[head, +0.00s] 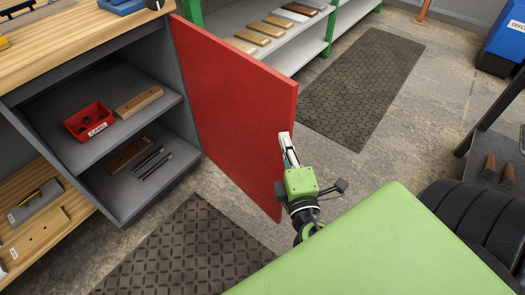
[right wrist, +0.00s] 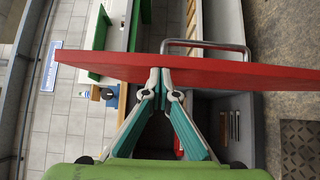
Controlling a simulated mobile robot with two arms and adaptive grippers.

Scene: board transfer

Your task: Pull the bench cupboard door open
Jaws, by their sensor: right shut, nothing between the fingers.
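The red cupboard door (head: 235,110) stands wide open, swung out from the grey bench cupboard (head: 120,200). Its inner face shows in the head view. In the right wrist view the door (right wrist: 100,66) crosses the picture, with a metal bar handle (right wrist: 205,44) on its far side; the head view hides the handle. My right gripper (head: 286,140) is at the door's free edge. In the right wrist view its fingertips (right wrist: 160,78) are together, empty, at the door's near side; I cannot tell if they touch it. My left gripper is out of view.
Inside the cupboard, a red bin (head: 90,122) and wooden blocks lie on shelves. A green-posted rack (head: 270,40) with boards stands behind the door. Dark mats (head: 365,80) lie on the floor. A blue bin (head: 505,40) stands at the far right.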

